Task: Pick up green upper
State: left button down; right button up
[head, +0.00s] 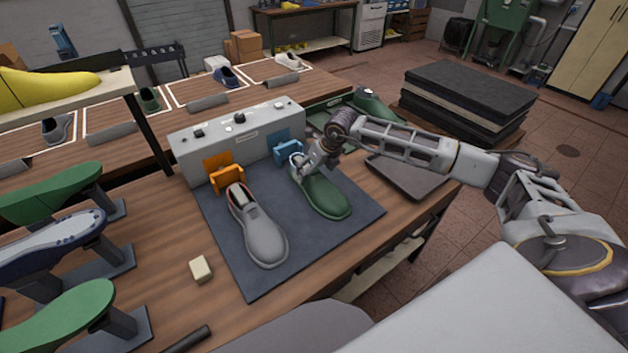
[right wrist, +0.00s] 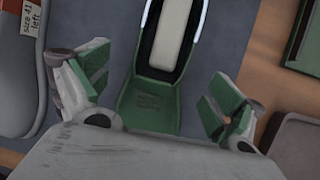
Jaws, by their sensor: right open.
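The green upper (head: 322,194) lies on the dark mat (head: 311,257), its heel end toward the blue clamp. My right gripper (head: 299,164) is at its heel end in the head view. My left gripper is not in view.
A grey upper (head: 258,229) lies left of the green one on the mat. A grey box (head: 240,143) with an orange clamp (head: 222,173) and a blue clamp (head: 288,150) stands behind. A dark tray (head: 405,178) is at the right. A small cream block (head: 201,270) lies left of the mat.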

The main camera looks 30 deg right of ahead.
aim_at(310, 175)
dwell(0.3)
jog(key=shift+w+f, duration=0.15)
jog(key=shift+f, duration=0.1)
jog(key=shift+w+a+f+p, duration=0.1)
jog(key=shift+w+f+p, duration=0.25)
jog(key=shift+f, duration=0.15)
jog(key=shift+x, duration=1.75)
jog(key=shift+w, duration=0.15)
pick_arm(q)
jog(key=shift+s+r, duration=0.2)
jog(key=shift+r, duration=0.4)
pick_arm(e)
jog(key=c, duration=1.2)
jog(key=shift+r, duration=0.2)
